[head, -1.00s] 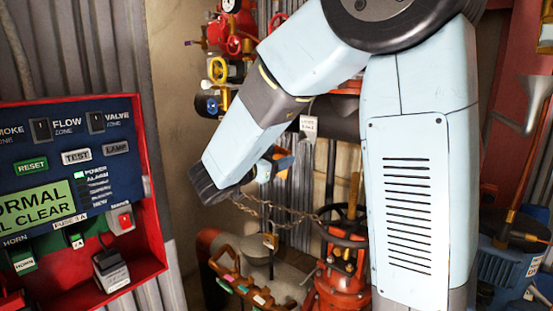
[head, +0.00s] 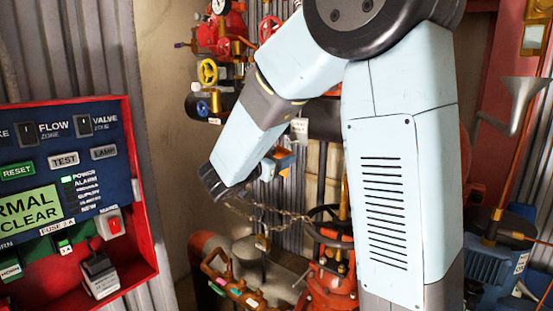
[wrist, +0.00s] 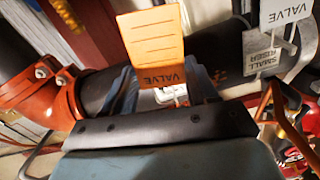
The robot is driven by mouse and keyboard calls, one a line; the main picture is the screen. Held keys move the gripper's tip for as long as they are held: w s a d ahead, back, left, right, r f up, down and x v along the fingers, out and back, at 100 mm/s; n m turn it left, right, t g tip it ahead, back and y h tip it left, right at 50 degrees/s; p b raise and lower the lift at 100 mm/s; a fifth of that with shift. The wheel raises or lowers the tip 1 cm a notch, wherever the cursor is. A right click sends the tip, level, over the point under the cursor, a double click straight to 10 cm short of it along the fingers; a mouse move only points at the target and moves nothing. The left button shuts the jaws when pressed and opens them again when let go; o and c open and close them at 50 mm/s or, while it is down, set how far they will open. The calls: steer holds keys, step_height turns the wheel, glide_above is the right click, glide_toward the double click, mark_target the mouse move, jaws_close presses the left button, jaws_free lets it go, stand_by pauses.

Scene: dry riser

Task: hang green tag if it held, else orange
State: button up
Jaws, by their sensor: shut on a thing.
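My gripper (wrist: 163,90) is shut on an orange tag (wrist: 153,45), which stands up between the fingers in the wrist view. The tag has ruled lines and the word VALVE, upside down in this view. In the head view my gripper (head: 275,166) is in front of the pipework, and the tag is mostly hidden there. A rack (head: 232,284) at the lower middle carries small coloured pieces, one of them green. I cannot tell whether that piece is a green tag.
A red-framed alarm panel (head: 152,225) stands at left, its green display (head: 30,208) partly cut off. A chain (head: 270,212) hangs below my gripper near a dark handwheel (head: 330,222). In the wrist view a white label (wrist: 268,55) reads SMALL RISER, beside a dark pipe (wrist: 225,55).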

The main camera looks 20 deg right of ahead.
steer(key=shift+x, duration=0.85)
steer(key=shift+w+d+f, duration=0.3)
steer(key=shift+d+f, duration=0.05)
steer(key=shift+f, duration=0.15)
steer(key=o, duration=1.1)
steer(key=shift+s, duration=0.1)
